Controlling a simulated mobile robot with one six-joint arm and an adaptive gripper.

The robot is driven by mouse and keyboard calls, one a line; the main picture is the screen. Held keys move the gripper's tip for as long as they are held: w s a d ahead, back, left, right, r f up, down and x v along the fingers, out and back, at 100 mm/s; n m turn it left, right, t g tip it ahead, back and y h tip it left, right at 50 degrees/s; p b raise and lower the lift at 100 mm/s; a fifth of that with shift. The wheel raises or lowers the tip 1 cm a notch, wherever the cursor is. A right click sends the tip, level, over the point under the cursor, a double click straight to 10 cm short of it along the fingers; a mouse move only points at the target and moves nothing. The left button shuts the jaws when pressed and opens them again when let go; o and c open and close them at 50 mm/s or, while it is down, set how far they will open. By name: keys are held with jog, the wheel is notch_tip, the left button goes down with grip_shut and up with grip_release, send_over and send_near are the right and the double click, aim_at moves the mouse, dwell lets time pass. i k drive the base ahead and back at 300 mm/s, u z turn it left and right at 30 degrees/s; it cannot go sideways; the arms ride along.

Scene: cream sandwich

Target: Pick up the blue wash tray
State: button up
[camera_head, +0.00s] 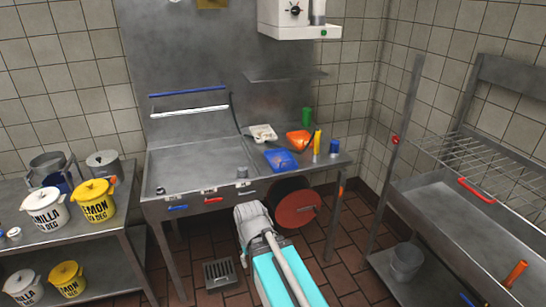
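A blue tray (281,160), which looks like the blue wash tray, lies on the steel counter (327,167) right of the sink basin. It looks shallow and lies at a slight angle. Small marks or bits show on its surface, too small to make out. My white and teal body (283,281) stands on the floor in front of the counter, below the tray. I cannot make out my gripper's fingers, and nothing touches the tray.
Around the tray stand a white tray (263,133), an orange scoop-like thing (299,140), a yellow bottle (317,142) and a blue cup (334,147). A reddish round drum (298,208) sits under the counter. Tubs (93,199) stand left; a steel sink (461,219) stands right.

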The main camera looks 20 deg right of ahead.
aim_at(279, 160)
jog(key=z, duration=0.05)
jog(key=i, duration=0.85)
jog(key=z, duration=0.15)
